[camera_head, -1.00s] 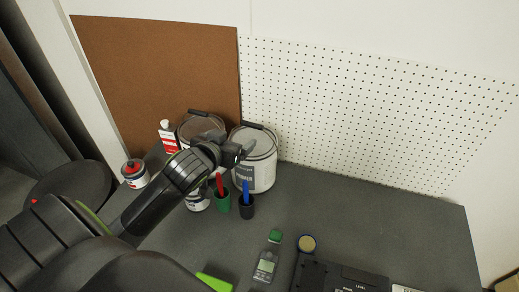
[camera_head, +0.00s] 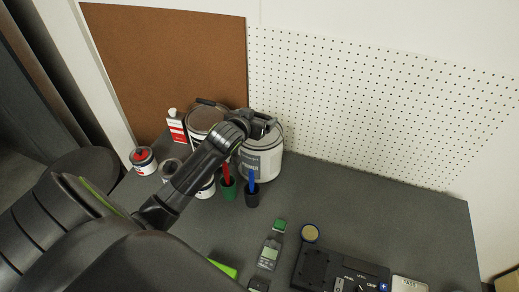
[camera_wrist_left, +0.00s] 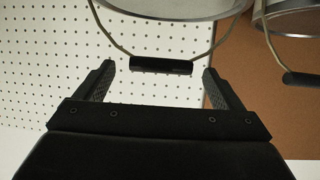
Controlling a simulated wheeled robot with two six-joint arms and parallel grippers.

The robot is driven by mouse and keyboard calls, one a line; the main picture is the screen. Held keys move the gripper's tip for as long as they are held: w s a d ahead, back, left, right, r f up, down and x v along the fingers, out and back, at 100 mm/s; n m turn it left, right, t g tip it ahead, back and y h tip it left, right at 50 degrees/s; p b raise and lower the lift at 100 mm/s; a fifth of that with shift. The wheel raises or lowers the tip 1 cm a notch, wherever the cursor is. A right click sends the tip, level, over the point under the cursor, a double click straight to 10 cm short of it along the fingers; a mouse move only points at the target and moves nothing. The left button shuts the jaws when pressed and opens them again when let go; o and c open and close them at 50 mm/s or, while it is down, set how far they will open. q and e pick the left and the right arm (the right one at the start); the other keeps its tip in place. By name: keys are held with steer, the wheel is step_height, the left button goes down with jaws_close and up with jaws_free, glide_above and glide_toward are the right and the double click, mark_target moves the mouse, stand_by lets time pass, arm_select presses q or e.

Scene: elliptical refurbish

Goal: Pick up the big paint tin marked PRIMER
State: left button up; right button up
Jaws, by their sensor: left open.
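The big white tin marked PRIMER (camera_head: 261,165) stands upright on the grey bench against the pegboard, its label facing the front. My left gripper (camera_head: 266,124) is over its top and hides part of the lid and the handle. In the left wrist view the two fingers of my left gripper (camera_wrist_left: 158,68) are open. The black grip of the tin's wire handle (camera_wrist_left: 161,66) lies in the gap between the fingertips, apart from both. The tin's round top (camera_wrist_left: 170,8) is beyond it. My right gripper is not in view.
A second big tin (camera_head: 203,117) stands just left, its handle (camera_wrist_left: 302,80) near the wrist view's right edge. A red-and-white bottle (camera_head: 177,128) and small tin (camera_head: 143,160) are farther left. Green (camera_head: 228,188) and dark cups (camera_head: 252,196) with markers stand in front.

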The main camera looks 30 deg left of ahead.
arm_select(q)
steer(key=shift+p+x, duration=0.55)
steer(key=shift+x, duration=1.95)
steer(key=shift+c, duration=0.3)
steer(key=shift+s+f, duration=0.1)
steer(key=shift+f, duration=0.05)
jaws_close()
steer(key=shift+r, duration=0.4)
